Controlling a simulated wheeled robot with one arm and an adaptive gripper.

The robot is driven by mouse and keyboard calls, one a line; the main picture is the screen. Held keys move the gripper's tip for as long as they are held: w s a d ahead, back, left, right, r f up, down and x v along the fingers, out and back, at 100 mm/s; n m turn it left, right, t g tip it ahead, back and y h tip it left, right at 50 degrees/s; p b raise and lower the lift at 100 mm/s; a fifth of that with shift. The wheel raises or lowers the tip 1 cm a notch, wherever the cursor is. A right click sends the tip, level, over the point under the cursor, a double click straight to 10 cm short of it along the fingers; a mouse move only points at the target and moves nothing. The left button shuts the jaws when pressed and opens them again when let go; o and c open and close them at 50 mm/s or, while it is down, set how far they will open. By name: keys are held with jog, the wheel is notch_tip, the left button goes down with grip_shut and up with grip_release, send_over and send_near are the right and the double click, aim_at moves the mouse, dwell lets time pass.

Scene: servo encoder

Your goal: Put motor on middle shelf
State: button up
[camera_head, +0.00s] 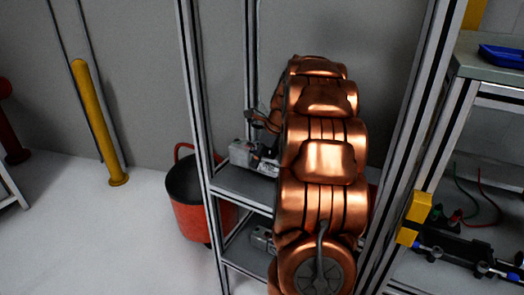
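A metal shelf rack with slotted aluminium posts (200,120) stands in the middle of the view. A small silver and dark motor-like unit (241,154) is at the level of the rack's middle shelf (232,182); whether it rests fully on the shelf is unclear. A similar grey unit (261,238) lies on the shelf below, partly hidden. My copper-coloured arm covers the rack's centre and right. The end of my arm, with my gripper (260,128), shows small and dark just above the upper unit. Its fingers are too small and covered to read, and contact cannot be told.
A red bucket (192,218) stands on the floor left of the rack. A yellow post (98,120) is by the wall farther left. A workbench (492,72) with a blue tray (503,55) is at the right. The floor at the lower left is clear.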

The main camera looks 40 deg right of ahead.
aim_at(261, 165)
jog(key=shift+f, duration=1.8)
jog(key=o, duration=1.8)
jog(key=shift+f, duration=0.15)
jog(key=v, duration=1.2)
